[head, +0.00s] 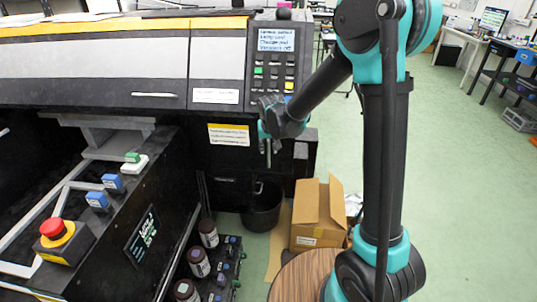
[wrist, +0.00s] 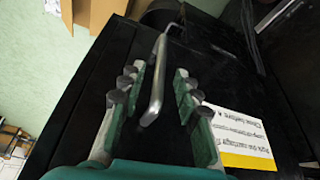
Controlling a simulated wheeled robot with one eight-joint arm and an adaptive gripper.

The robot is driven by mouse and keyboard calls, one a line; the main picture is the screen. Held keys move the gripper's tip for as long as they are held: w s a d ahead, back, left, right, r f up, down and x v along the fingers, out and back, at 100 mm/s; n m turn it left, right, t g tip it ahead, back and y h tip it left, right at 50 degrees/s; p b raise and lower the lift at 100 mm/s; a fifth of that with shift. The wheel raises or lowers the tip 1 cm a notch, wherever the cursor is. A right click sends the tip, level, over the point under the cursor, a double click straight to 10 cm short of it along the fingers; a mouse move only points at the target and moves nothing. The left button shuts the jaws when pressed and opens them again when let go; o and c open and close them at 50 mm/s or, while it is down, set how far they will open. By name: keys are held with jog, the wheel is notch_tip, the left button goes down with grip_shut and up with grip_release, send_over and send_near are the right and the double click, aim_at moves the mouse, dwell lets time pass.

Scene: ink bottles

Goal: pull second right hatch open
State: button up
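The black hatch panel (wrist: 95,105) fills much of the wrist view and carries a long silver bar handle (wrist: 152,95). In the head view this area is the dark front (head: 229,163) of the machine, partly hidden by my arm. My gripper (wrist: 155,84) is open, with one finger on each side of the handle. Gaps show between the fingers and the bar, and how deep the handle sits between them is hard to tell. In the head view my gripper (head: 267,138) is small and dark at the machine's front. The hatch looks closed.
A yellow-and-white label (wrist: 240,135) is beside the handle. Ink bottles (head: 199,262) stand lower left. Green floor (head: 460,190) is clear at right.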

aim_at(269, 151)
jog(key=shift+x, duration=2.2)
jog(key=shift+c, duration=0.2)
grip_shut()
